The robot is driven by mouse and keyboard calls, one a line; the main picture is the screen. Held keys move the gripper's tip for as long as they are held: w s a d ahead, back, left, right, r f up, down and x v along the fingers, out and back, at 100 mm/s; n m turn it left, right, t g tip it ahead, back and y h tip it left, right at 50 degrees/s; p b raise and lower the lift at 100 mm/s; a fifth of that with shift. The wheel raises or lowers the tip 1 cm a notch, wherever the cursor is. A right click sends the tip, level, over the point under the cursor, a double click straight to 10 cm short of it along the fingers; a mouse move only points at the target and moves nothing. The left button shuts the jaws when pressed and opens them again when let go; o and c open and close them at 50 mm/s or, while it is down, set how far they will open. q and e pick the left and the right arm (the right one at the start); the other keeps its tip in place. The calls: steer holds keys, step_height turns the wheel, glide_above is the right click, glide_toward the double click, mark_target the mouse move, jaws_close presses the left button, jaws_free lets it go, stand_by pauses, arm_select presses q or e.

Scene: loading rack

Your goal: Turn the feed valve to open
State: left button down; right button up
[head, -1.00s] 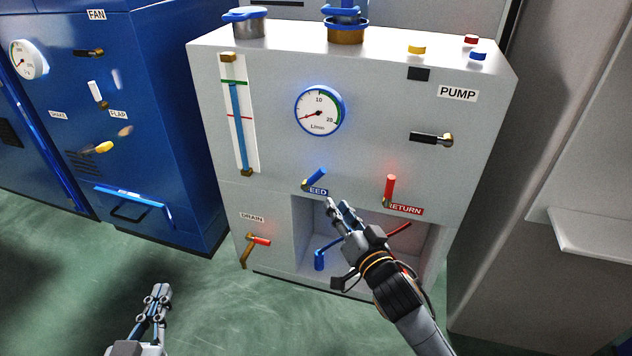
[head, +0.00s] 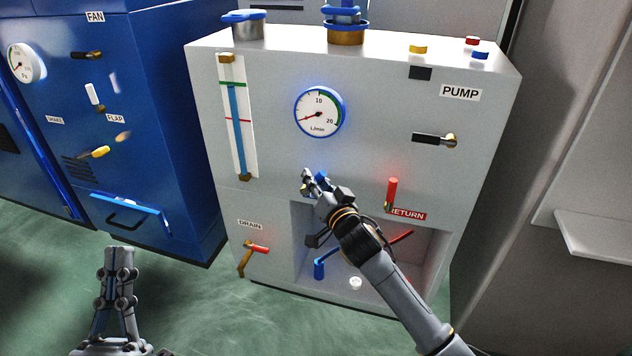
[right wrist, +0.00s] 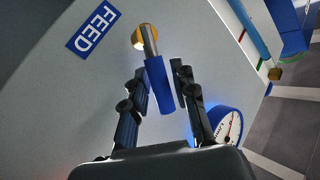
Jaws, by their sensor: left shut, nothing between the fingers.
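The feed valve's blue lever (head: 321,177) is on the front of the grey pump cabinet, largely covered by my right gripper (head: 309,181) in the head view. In the right wrist view the blue lever (right wrist: 160,86) runs from a brass pivot (right wrist: 146,37) into the space between the fingers of my right gripper (right wrist: 160,75). The fingers stand on either side of the lever, with a narrow gap visible on the right; contact on the left is unclear. The FEED label (right wrist: 93,27) is beside the pivot. My left gripper (head: 119,262) is shut and empty, low at the left.
The red RETURN lever (head: 392,191) stands upright just right of my right gripper. A round flow gauge (head: 319,111) is above, and a red DRAIN lever (head: 257,248) is lower left. A blue fan cabinet (head: 172,120) stands left. Green floor is open in front.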

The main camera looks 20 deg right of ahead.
jaws_close()
